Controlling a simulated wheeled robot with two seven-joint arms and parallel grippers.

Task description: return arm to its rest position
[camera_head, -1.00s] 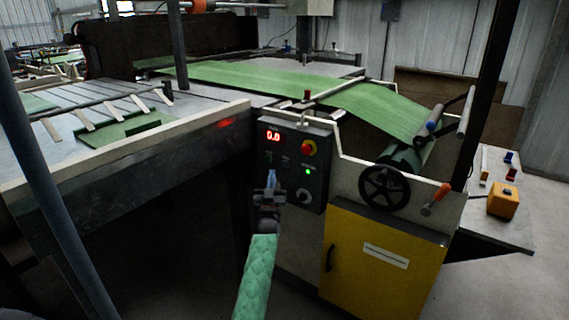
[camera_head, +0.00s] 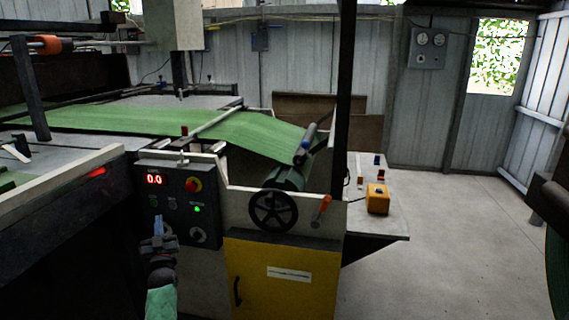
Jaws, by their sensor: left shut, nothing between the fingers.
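My left gripper (camera_head: 159,228) is shut and empty. It shows at the lower left, in front of the dark control panel (camera_head: 148,207), and covers part of the panel's lower area. Whether it touches the panel cannot be told. My left arm's green-sleeved link (camera_head: 161,303) comes up from the bottom edge below it. The panel has a red display reading 0.0 (camera_head: 154,180), a red and yellow knob (camera_head: 193,184), a lit green lamp (camera_head: 197,209) and a pale dial (camera_head: 198,235). My right gripper is not in view.
A yellow cabinet (camera_head: 300,290) stands right of my gripper, below a black handwheel (camera_head: 273,209) and an orange-handled lever (camera_head: 321,211). Green sheet material (camera_head: 230,136) runs over the machine. A side table (camera_head: 388,231) holds a yellow box (camera_head: 377,199). Open floor (camera_head: 465,220) lies at right.

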